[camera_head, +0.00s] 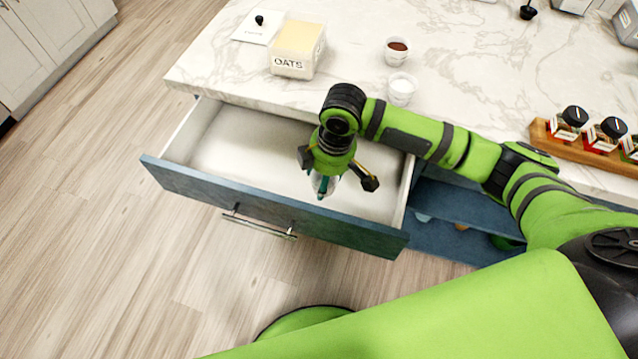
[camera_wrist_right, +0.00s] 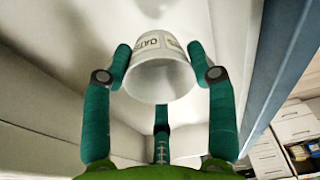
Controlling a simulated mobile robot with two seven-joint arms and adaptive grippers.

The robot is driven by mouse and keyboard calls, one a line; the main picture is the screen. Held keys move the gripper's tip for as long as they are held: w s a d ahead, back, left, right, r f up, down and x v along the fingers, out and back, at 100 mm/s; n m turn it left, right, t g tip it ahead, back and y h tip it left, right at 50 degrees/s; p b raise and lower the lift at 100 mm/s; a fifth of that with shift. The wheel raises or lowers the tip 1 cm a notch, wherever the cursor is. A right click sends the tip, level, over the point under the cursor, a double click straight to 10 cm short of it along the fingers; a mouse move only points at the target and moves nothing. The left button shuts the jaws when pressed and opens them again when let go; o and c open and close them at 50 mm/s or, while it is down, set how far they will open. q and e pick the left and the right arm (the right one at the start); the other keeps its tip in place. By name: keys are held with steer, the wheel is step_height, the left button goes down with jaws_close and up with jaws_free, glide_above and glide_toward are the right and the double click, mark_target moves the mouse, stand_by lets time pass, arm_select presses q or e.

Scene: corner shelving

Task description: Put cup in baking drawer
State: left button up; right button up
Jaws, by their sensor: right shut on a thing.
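A small white cup (camera_wrist_right: 160,78) with dark lettering is held between the teal fingers of my right gripper (camera_wrist_right: 160,75) in the wrist view. In the head view my right gripper (camera_head: 325,185) points down over the open drawer, and the cup is mostly hidden beneath it. The drawer (camera_head: 270,215) has a blue front with a metal handle and a pale, empty-looking interior. Its walls surround the cup in the wrist view; I cannot tell whether the cup touches the bottom. My left gripper is out of view.
The marble counter (camera_head: 470,90) lies behind the drawer. On it stand an oats container (camera_head: 298,48), a cup of brown powder (camera_head: 396,50), a cup of white contents (camera_head: 402,89) and a wooden rack (camera_head: 590,150) of jars. Open blue shelving (camera_head: 450,235) sits right of the drawer.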

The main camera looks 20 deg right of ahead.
steer(key=shift+f, duration=2.4)
steer(key=o, duration=1.2)
steer(key=shift+r, duration=0.1)
steer(key=r, duration=0.4)
steer(key=d+r, duration=0.1)
steer(key=r, duration=0.3)
steer(key=r+p, duration=0.1)
steer(key=r, duration=0.3)
steer(key=shift+s+d, duration=0.15)
steer(key=shift+s, duration=0.2)
